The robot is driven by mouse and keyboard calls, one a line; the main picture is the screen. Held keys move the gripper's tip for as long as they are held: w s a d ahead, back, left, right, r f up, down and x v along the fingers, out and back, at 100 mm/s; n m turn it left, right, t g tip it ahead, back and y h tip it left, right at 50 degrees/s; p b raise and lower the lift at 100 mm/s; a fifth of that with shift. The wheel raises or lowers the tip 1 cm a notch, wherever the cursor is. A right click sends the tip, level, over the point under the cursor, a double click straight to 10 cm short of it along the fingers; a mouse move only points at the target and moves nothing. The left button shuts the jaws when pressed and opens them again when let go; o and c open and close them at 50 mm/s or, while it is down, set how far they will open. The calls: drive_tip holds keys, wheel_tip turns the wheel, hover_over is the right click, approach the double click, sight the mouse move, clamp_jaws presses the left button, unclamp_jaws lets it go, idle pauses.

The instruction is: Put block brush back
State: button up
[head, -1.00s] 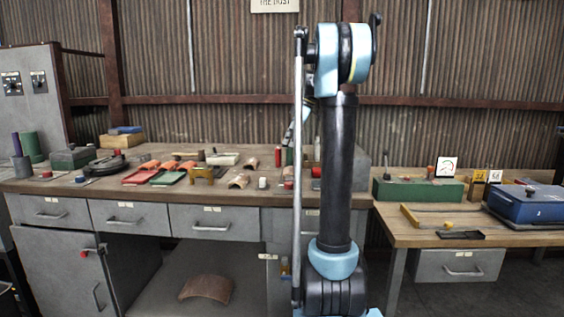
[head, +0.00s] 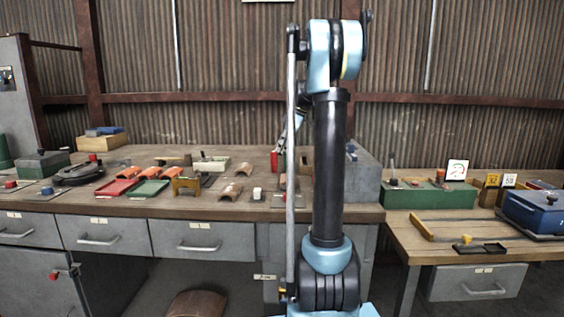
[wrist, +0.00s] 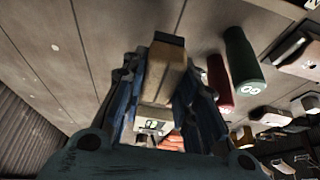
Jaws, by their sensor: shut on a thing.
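In the wrist view my gripper (wrist: 166,68) is shut on a tan wooden block with a dark end, which looks like the block brush (wrist: 164,78). The block lies between the two blue-and-black fingers and points away from the camera. In the head view my upright arm hides most of the gripper, and I cannot make out the brush there. I cannot tell how high the brush is above the wooden bench (head: 228,206).
In the head view, red and green trays (head: 148,190) and small parts crowd the bench's left.

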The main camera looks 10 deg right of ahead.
drive_tip(key=shift+a+f, duration=0.1)
drive_tip(key=shift+f, duration=2.45)
drive_tip(key=o, duration=1.1)
drive_tip(key=v, duration=1.2)
drive_tip(key=shift+r, duration=0.1)
